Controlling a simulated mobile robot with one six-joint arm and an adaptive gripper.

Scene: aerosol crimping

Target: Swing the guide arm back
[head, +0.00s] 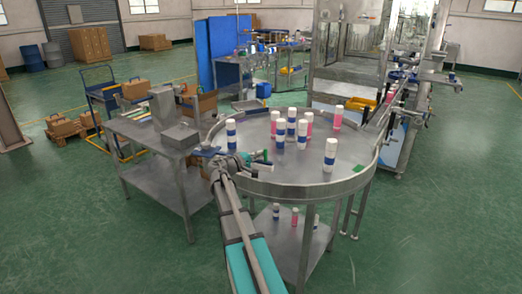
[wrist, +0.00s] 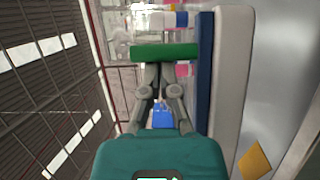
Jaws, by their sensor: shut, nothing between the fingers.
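The round steel turntable (head: 330,178) stands in the middle of the head view, with several white-capped bottles on it. At its near left edge is a small dark green piece (head: 262,167), which looks like the guide arm's handle. In the wrist view a green bar (wrist: 165,51) lies across, just beyond my fingertips. Its right end meets a dark blue strip (wrist: 204,75) on a long grey bar (wrist: 232,80), probably the guide arm. My gripper (head: 247,158) is at the turntable's left rim. In the wrist view its fingers (wrist: 158,67) are shut and empty; whether they touch the green bar is unclear.
A steel side table (head: 150,130) with a metal fixture stands left of the turntable. White and pink bottles (head: 280,130) stand on the turntable's middle and back. A conveyor (head: 385,105) leads away at back right. The floor at right is clear.

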